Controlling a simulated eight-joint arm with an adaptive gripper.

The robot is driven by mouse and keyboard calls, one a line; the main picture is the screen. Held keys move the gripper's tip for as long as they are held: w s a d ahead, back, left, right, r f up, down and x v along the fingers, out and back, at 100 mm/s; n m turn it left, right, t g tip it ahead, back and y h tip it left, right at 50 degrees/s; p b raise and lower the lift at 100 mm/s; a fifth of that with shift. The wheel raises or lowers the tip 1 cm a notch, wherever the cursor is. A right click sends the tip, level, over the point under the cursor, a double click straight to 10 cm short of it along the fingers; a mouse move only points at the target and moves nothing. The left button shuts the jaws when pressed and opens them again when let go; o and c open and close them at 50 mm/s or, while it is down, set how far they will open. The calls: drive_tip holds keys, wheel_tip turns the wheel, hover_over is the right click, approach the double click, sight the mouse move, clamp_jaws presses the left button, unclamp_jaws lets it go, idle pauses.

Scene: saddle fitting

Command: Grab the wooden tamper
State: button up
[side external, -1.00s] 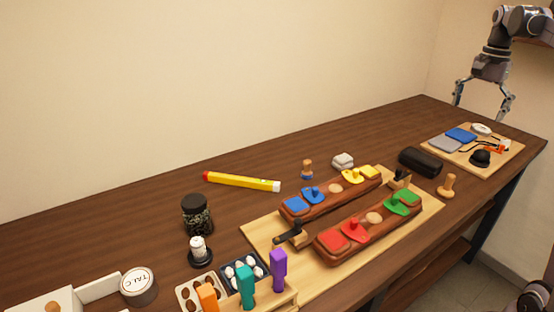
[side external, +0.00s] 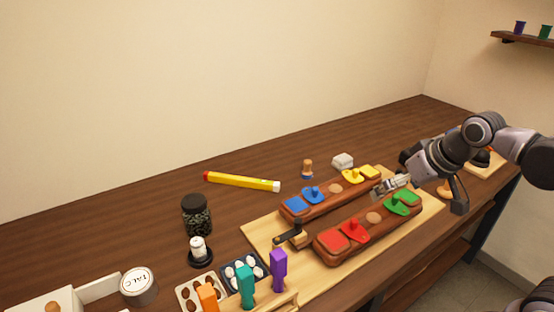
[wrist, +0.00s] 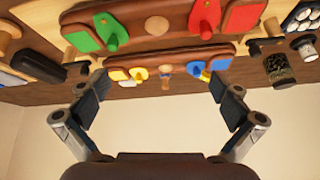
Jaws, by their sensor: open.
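A light wooden shape at the left edge of the wrist view (wrist: 8,36) may be the tamper, but I cannot be sure. My gripper is open and empty, with its fingers spread wide in the wrist view (wrist: 160,88). It hangs over the right end of the holders, close to the green pieces.
The holders with blue, yellow, red and green pieces (side external: 350,232) lie on a light board (side external: 262,238). A black case (wrist: 38,64) lies near the tamper. A small blue-based wooden piece (side external: 307,169) and a grey-white block (side external: 343,161) stand behind. The back left table is mostly clear.

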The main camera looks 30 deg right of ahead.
drive_tip(key=s+a+f+n, duration=0.1)
drive_tip(key=s+a+f+n+t, duration=0.1)
drive_tip(key=a+f, duration=0.1)
drive_tip(key=shift+a+y, duration=0.15)
drive_tip(key=shift+y, duration=0.15)
drive_tip(key=c, duration=1)
drive_tip(key=shift+c, duration=0.2)
drive_tip(key=m+g+h, duration=0.6)
drive_tip(key=m, duration=1)
hover_over(447, 189)
drive_tip(key=a, duration=0.2)
wheel_tip(447, 189, down, 5)
drive_tip(key=shift+w+d+f, duration=0.1)
drive_tip(key=shift+x, duration=2.65)
